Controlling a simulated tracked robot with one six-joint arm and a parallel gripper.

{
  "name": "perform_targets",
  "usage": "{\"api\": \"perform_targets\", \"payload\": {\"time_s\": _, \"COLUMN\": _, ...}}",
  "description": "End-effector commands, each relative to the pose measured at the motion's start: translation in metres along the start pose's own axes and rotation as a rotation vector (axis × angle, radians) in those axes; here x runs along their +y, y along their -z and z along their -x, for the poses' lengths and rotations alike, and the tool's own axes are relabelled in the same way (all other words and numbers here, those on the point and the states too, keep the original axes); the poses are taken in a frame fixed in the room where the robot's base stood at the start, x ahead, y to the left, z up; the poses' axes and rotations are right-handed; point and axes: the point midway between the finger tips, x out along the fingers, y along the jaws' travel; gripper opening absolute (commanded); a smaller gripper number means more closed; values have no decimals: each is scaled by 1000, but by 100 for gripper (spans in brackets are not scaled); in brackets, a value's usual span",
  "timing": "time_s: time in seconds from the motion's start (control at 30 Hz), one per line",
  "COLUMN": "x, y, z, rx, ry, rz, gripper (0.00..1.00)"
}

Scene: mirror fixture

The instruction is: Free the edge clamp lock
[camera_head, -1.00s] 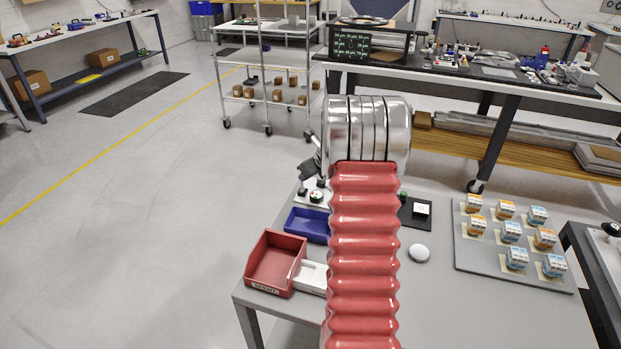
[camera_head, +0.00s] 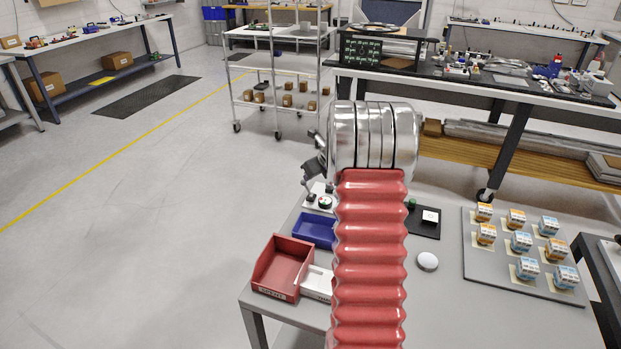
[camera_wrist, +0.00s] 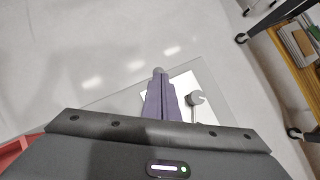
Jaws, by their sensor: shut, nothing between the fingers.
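My gripper (camera_wrist: 160,72) is shut and empty in the wrist view, its dark purple fingers together above a white plate (camera_wrist: 206,84). A grey round-headed part (camera_wrist: 195,98), possibly the clamp lock, stands on that plate just right of the fingers; I cannot tell whether they touch. In the head view the white plate (camera_head: 317,189) lies at the table's far left edge with dark round knobs (camera_head: 325,202) on it. My arm hides part of this area. My gripper (camera_head: 309,186) shows there only as a dark shape above the plate, behind my silver wrist.
On the grey table (camera_head: 450,320) are a red bin (camera_head: 272,283), a blue tray (camera_head: 314,231), a white box (camera_head: 317,284), a black pad (camera_head: 427,232) and a white disc (camera_head: 428,261). A board (camera_head: 480,262) with several small boxes lies right. Open floor lies left.

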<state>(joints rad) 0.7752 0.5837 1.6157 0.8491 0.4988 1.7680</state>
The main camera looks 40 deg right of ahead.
Motion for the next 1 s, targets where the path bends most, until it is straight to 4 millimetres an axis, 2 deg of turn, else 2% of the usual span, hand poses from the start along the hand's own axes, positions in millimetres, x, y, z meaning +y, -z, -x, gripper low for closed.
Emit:
{"api": "perform_targets", "payload": {"time_s": 0.37, "x": 0, "y": 0, "z": 1, "rx": 0, "ry": -1, "rz": 0, "gripper": 0}}
{"api": "perform_targets", "payload": {"time_s": 0.53, "x": 2, "y": 0, "z": 8, "rx": 0, "ry": -1, "rz": 1, "gripper": 0}}
{"api": "perform_targets", "payload": {"time_s": 0.77, "x": 8, "y": 0, "z": 33, "rx": -2, "ry": -3, "rz": 5, "gripper": 0}}
{"api": "perform_targets", "payload": {"time_s": 1.0, "x": 21, "y": -20, "z": 65, "rx": -3, "ry": -5, "rz": 8, "gripper": 0}}
